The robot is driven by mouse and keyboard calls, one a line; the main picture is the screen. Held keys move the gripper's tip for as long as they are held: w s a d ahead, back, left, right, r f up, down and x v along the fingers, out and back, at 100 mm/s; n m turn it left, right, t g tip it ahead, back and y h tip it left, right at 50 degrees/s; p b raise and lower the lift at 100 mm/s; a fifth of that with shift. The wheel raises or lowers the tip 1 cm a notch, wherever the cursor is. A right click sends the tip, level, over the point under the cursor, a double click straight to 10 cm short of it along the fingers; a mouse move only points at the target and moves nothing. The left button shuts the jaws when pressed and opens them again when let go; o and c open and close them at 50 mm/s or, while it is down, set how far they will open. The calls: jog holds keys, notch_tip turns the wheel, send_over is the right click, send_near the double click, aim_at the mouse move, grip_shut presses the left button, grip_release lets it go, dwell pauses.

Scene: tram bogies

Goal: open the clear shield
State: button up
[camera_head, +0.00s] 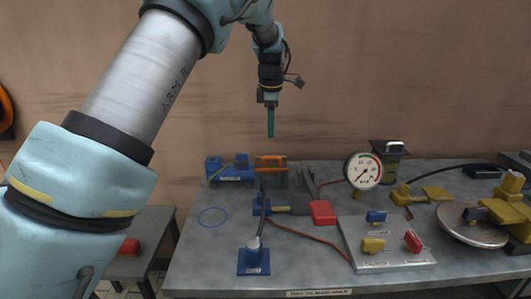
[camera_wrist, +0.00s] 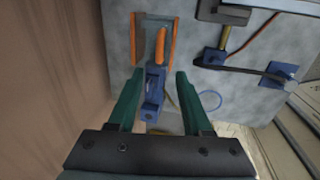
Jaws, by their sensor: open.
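The clear shield (camera_head: 272,178) appears to be the see-through panel with orange edging at the right end of a blue machine (camera_head: 236,173), at the back left of the bench. In the wrist view the orange-edged part (camera_wrist: 161,44) is at the top, with the blue machine body (camera_wrist: 154,88) below it. My gripper (camera_head: 270,134) hangs in the air above the machine, pointing down, apart from it. In the wrist view its green fingers (camera_wrist: 158,74) are spread and empty, with the blue body seen between them. I cannot make out the shield's hinge.
The grey bench (camera_head: 200,255) also holds a dial gauge (camera_head: 363,171), a blue stand (camera_head: 254,260), a red block (camera_head: 322,212), a plate with coloured clamps (camera_head: 385,243) and a round disc (camera_head: 472,228). A brown wall (camera_head: 370,80) stands behind. A blue ring (camera_head: 212,217) lies at the left.

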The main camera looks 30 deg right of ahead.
aim_at(270, 157)
jog(key=f, duration=0.3)
jog(key=w+f+p, duration=0.1)
jog(key=f, duration=0.3)
jog(key=w+d+f+p, duration=0.1)
jog(key=f, duration=0.2)
jog(key=shift+f, duration=0.2)
grip_shut()
dwell(1.1)
